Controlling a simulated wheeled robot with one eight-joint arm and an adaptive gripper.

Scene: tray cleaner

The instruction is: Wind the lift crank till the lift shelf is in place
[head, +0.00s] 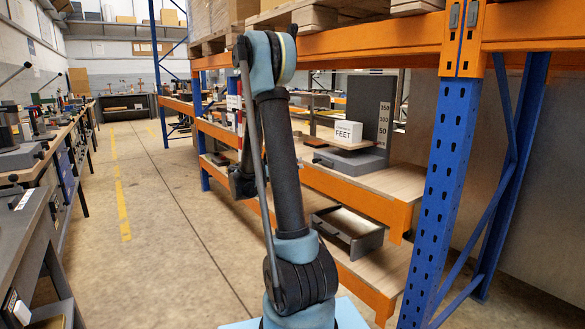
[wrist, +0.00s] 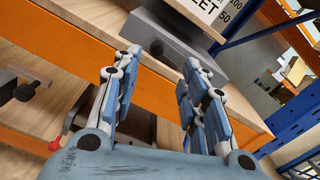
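The lift stands on the rack's middle wooden shelf, with a grey base (head: 352,160) and a dark upright plate (head: 368,108) marked 50, 100 and 150. Its thin wooden lift shelf (head: 345,143) sits low, near the base, and bears a white block labelled FEET (head: 348,132). In the wrist view the block (wrist: 205,12) is cut off at the top and the grey base (wrist: 160,42) lies beyond my fingertips.
An open grey drawer (head: 350,236) juts out below the shelf. The rack's orange beam (head: 360,196) and blue upright (head: 440,190) stand close on the right. A dark fixture (wrist: 24,88) and a red knob (wrist: 55,146) show at left in the wrist view. The aisle floor (head: 150,190) is clear.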

